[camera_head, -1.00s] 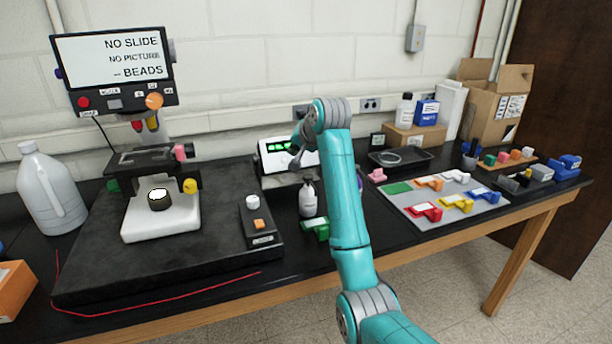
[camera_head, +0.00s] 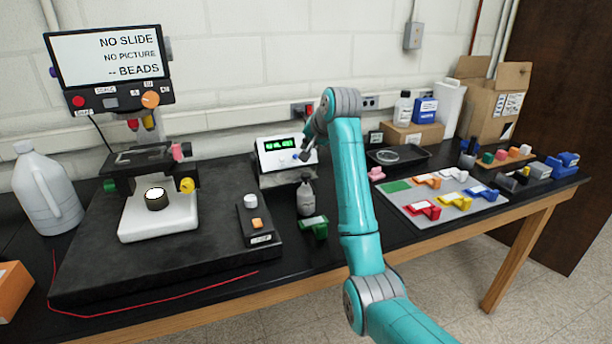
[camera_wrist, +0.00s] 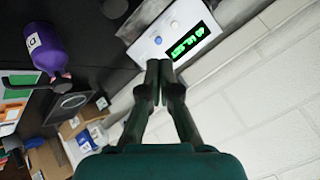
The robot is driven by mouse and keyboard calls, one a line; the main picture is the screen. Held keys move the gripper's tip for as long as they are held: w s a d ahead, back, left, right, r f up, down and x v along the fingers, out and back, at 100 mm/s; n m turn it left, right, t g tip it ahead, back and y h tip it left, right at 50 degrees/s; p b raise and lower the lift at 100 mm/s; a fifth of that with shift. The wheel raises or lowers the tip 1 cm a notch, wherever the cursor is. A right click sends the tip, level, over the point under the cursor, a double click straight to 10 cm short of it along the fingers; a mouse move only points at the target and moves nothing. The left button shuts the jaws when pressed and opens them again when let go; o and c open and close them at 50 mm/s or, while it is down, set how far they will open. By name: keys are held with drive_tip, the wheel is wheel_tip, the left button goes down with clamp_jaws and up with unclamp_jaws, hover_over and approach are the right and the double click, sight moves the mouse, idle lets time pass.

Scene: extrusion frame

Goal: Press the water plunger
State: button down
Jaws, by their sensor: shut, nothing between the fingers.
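My gripper (camera_head: 307,154) is shut and empty, in front of the right side of a white device (camera_head: 268,164) with a green display. In the wrist view its closed fingertips (camera_wrist: 159,64) overlap the edge of the device's panel (camera_wrist: 150,48), beside the lit display (camera_wrist: 187,41). A small blue button (camera_wrist: 158,40) and a pale knob (camera_wrist: 176,25) sit on that panel close to the tips. I cannot tell whether the fingers touch it. No part is marked as the water plunger, so I cannot tell which it is. A grey-white bottle (camera_head: 305,199) stands in front of the device.
A purple bottle (camera_wrist: 45,48) stands beside the device in the wrist view. A green block (camera_head: 315,227) is by the grey-white bottle. A grey mat (camera_head: 433,218) with coloured blocks and a black tray (camera_head: 412,153) are at right.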

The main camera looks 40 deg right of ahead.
sight(307, 175)
drive_tip(key=shift+f, duration=3.15)
drive_tip(key=shift+f, duration=0.1)
drive_tip(key=shift+f, duration=0.35)
drive_tip(key=shift+f, duration=0.85)
drive_tip(key=shift+r, duration=1.3)
drive_tip(key=shift+r, duration=2.5)
